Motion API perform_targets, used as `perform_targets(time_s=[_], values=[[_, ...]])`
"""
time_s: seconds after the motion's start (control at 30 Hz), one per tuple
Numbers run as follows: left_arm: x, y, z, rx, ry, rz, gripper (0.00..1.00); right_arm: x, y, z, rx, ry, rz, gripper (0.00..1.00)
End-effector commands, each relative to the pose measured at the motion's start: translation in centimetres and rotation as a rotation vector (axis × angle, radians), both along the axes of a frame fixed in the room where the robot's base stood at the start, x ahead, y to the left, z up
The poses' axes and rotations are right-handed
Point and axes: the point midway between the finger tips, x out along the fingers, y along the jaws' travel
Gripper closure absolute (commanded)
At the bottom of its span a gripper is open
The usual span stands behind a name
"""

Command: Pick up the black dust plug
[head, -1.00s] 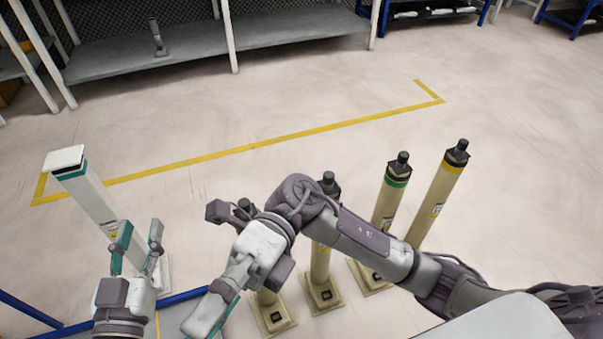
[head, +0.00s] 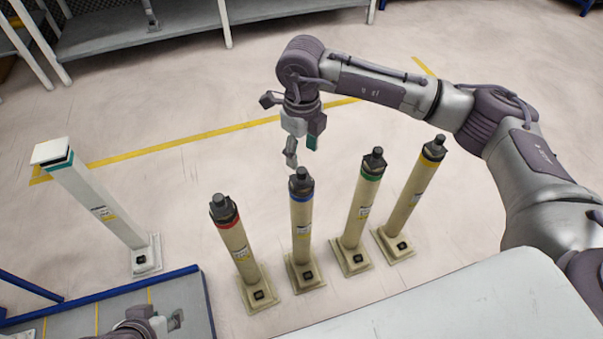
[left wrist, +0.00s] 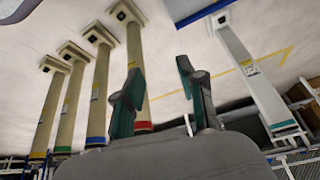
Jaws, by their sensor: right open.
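Several beige posts stand in a row, each topped by a dark cap: the red-banded post's cap (head: 219,203), the blue-banded post's cap (head: 301,176), the green-banded post's cap (head: 375,155) and the yellow-banded post's cap (head: 437,143). I cannot tell which cap is the black dust plug. My right gripper (head: 302,150) is open and points down, close above or behind the blue-banded post's cap, with no visible contact. My left gripper (left wrist: 158,68) is open and empty in the left wrist view. In the head view it is low at the bottom edge, partly cut off.
A white post with a flat top (head: 52,151) stands at left. A blue-edged platform (head: 185,300) is at lower left, and a pale surface (head: 470,305) at lower right. Grey shelving (head: 130,35) stands at the back. A yellow line (head: 200,138) crosses the open floor.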

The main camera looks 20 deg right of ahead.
Motion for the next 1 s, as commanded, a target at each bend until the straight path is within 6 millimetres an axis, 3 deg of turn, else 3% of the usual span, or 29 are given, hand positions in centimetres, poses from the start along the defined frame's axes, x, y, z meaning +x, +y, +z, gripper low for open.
perform_targets(time_s=[0.1,0.37,0.7,1.0], values=[[1.6,-0.5,0.4,-0.017,-0.08,-0.007,0.6,0.0,0.0,-1.9,0.002,0.002,0.001,0.43],[3.4,-1.1,1.1,-0.037,-0.173,-0.014,0.6,0.1,0.1,-3.6,0.003,0.002,0.002,0.43],[7.5,-2.6,3.8,-0.092,-0.427,-0.033,0.6,0.3,0.1,-7.6,0.004,0.001,0.002,0.43],[7.9,-2.8,4.3,-0.098,-0.453,-0.035,0.6,0.4,0.1,-7.9,0.004,0.0,0.002,0.43]])
